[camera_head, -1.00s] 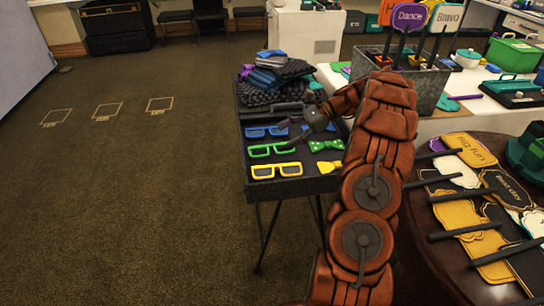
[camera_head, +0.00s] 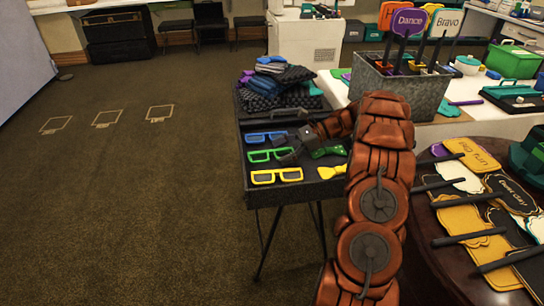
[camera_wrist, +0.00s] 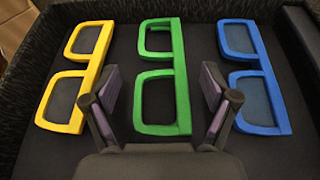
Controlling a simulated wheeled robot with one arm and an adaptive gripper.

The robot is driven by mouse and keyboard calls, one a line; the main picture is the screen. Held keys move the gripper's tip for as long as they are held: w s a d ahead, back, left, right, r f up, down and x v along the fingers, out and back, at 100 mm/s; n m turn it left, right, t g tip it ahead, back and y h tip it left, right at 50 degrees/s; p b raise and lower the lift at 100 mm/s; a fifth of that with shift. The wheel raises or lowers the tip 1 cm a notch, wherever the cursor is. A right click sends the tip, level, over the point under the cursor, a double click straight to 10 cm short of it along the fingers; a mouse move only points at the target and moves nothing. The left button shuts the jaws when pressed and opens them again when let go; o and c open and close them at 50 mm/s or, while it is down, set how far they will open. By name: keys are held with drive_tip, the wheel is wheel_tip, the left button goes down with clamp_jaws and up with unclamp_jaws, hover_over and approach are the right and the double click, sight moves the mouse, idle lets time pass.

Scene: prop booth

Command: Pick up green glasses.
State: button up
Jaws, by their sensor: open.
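The green glasses (camera_head: 271,154) lie in a dark tray on a stand, between the blue glasses (camera_head: 266,138) and the yellow glasses (camera_head: 276,176). In the wrist view the green glasses (camera_wrist: 163,85) run away from me down the middle. My gripper (camera_wrist: 160,95) is open, with one finger on each side of the near lens of the green glasses; I cannot tell how high the fingertips are above the tray. In the head view my gripper (camera_head: 286,152) is at the right end of the green glasses and partly hides it.
The yellow glasses (camera_wrist: 78,75) and blue glasses (camera_wrist: 250,80) lie close on either side. The tray (camera_head: 262,199) also holds a green bow tie (camera_head: 328,152) and a yellow bow tie (camera_head: 331,171). Folded cloths (camera_head: 280,82) are piled behind. Open floor lies left.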

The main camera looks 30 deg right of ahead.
drive_tip(key=shift+x, duration=1)
drive_tip(key=c, duration=1.2)
